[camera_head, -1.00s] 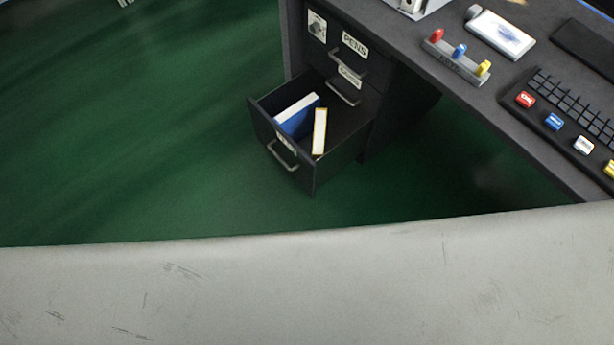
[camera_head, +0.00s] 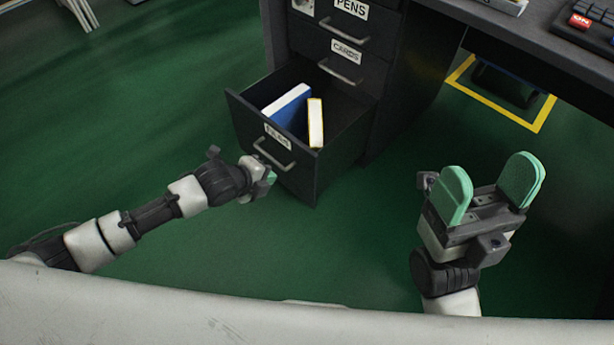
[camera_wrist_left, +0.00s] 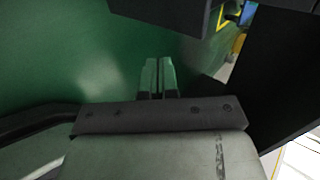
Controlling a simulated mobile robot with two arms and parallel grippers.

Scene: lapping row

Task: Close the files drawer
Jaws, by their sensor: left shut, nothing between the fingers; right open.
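The files drawer (camera_head: 303,171) is the lowest drawer of the dark cabinet and stands pulled out. It has a grey bar handle (camera_head: 272,154) and a label on its front. A blue book (camera_head: 288,106) and a white-and-yellow one (camera_head: 315,122) stand inside. My left gripper (camera_head: 270,178) is just in front of the drawer's front, below and left of the handle; contact cannot be told. In the left wrist view its green fingers (camera_wrist_left: 158,77) are together and empty. My right gripper (camera_head: 492,188) is open and empty, to the right of the drawer.
Above are the closed cards drawer (camera_head: 345,62) and pens drawer (camera_head: 352,25). The desk (camera_head: 530,65) overhangs on the right, with a keyboard (camera_head: 585,35) on top. A yellow floor marking (camera_head: 500,107) lies under it. Green floor is free at left.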

